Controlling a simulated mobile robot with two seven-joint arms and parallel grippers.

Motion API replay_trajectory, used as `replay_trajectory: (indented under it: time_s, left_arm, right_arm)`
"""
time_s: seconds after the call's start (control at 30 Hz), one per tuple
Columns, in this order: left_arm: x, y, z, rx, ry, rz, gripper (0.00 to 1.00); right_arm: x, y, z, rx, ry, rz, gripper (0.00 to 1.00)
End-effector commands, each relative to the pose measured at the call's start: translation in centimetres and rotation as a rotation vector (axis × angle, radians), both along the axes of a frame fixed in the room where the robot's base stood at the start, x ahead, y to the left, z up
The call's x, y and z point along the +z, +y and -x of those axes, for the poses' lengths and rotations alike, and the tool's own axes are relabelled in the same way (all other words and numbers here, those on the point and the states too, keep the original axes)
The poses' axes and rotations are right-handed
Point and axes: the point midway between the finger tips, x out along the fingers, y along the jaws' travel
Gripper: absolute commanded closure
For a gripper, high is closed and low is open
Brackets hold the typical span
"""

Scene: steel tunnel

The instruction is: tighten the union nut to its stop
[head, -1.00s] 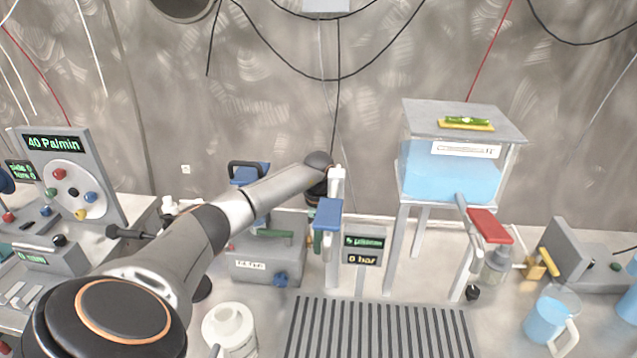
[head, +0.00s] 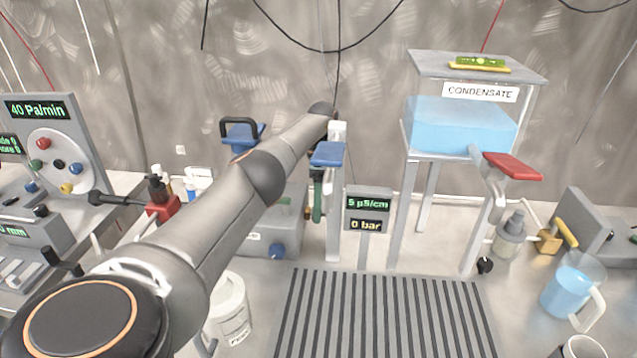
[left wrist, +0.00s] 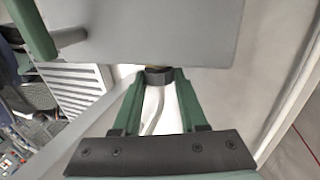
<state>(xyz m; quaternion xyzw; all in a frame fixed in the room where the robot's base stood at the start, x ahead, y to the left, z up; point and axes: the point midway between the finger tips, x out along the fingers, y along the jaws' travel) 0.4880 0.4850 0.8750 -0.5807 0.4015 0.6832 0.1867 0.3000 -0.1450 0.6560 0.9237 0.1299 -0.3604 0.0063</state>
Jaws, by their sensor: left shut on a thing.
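The union nut is a dark ring (left wrist: 158,76) on a pale pipe, just under a grey block (left wrist: 150,30) in the left wrist view. My left gripper (left wrist: 157,82) has green fingers on both sides of the nut and is shut on it. The nut's stop is not visible. My right gripper is not in view.
A display (head: 368,211) reads 5 µS/cm and 0 bar. A condensate tank (head: 460,126) with a red paddle (head: 512,166) stands to the right. A ribbed grate (head: 385,320) is clear in front. A white tub (head: 232,315) and a jug (head: 570,290) stand nearby.

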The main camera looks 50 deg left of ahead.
Motion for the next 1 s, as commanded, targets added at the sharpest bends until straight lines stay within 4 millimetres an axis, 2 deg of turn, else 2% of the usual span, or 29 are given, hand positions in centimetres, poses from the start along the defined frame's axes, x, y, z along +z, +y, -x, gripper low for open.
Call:
replay_trajectory:
  time_s: [0.33,0.37,0.6,1.0]
  left_arm:
    - [0.05,0.06,0.03,0.003,0.001,0.002,1.00]
    - [0.05,0.06,0.03,0.003,0.001,0.002,0.56]
    - [0.08,0.01,0.02,0.002,0.001,0.004,0.29]
    - [0.14,-0.05,0.01,0.001,0.001,0.003,0.28]
  right_arm:
    - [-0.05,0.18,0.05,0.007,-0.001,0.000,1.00]
    - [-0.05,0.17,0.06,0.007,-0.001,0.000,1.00]
    - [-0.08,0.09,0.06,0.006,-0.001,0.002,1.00]
    - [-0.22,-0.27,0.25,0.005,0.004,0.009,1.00]
